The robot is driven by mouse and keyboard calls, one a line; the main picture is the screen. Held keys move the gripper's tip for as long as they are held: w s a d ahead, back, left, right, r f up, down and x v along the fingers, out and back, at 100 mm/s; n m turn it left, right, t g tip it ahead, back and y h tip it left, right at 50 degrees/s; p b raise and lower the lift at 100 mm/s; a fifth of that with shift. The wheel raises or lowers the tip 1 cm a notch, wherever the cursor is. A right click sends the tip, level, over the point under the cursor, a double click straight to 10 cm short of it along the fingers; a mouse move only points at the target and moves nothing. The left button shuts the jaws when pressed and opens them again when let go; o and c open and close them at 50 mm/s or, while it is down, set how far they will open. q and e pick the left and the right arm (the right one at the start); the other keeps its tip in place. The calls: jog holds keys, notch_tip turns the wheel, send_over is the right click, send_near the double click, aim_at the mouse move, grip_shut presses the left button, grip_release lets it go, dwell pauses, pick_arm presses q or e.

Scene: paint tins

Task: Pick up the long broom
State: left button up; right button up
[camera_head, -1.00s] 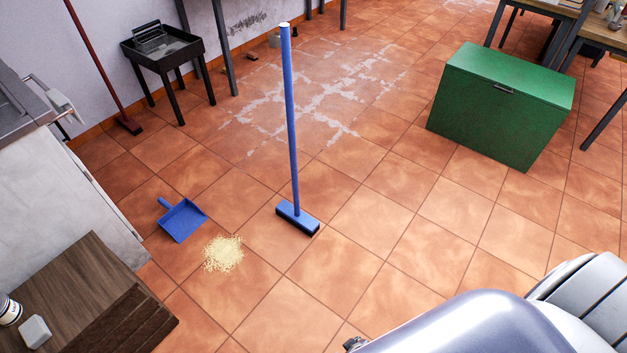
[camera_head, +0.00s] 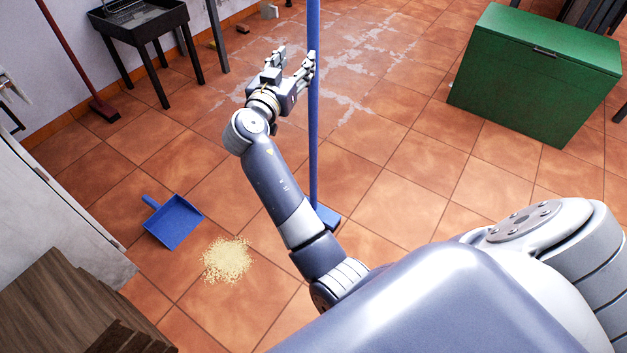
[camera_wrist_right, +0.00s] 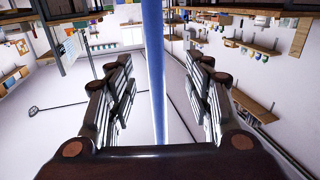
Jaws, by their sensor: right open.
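The long blue broom stands upright on the tiles; its handle (camera_head: 314,130) runs out of the top of the head view. Its blue foot (camera_head: 328,216) is partly hidden by my right arm. My right gripper (camera_head: 294,60) is open and empty, just left of the handle's upper part. In the right wrist view, the handle (camera_wrist_right: 155,70) shows in the gap between the open fingers (camera_wrist_right: 162,95); I cannot tell whether they touch it. A second broom with a dark red handle (camera_head: 70,55) leans at the wall on the left. My left gripper is out of view.
A blue dustpan (camera_head: 173,222) and a pile of pale crumbs (camera_head: 227,260) lie on the floor at left. A green chest (camera_head: 530,80) stands at right, a black grill stand (camera_head: 145,25) at the back left. The tiles right of the broom are clear.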

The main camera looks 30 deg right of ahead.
aim_at(311, 42)
jog(key=x, duration=0.5)
jog(key=shift+s+d+r, duration=0.1)
jog(key=shift+s+r, duration=0.1)
jog(key=shift+r, duration=0.2)
jog(key=shift+x, duration=3)
jog(key=shift+s+d, duration=0.1)
jog(key=shift+s, duration=0.05)
grip_shut()
